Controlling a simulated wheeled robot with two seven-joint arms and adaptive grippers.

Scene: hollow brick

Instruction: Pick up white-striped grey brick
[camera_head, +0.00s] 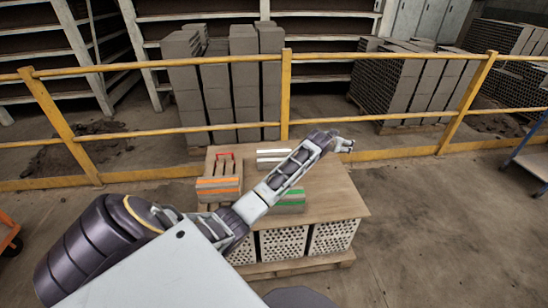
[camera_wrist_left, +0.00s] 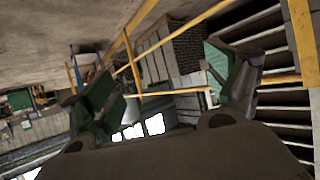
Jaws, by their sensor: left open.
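The white-striped grey brick (camera_head: 272,158) lies near the back of the wooden table top (camera_head: 335,190), in the head view. My forearm passes in front of its right end. My left gripper (camera_head: 345,145) is beyond the back right of the brick, raised and apart from it. In the left wrist view, its two fingers (camera_wrist_left: 165,88) are spread with nothing between them. The brick does not show in that view. My right gripper is in neither view.
An orange-striped brick (camera_head: 217,190) lies at the table's left, with a red-handled tool (camera_head: 224,157) behind it. A green-striped brick (camera_head: 291,202) is partly hidden under my arm. A yellow railing (camera_head: 230,128) runs behind the table. The table's right side is bare.

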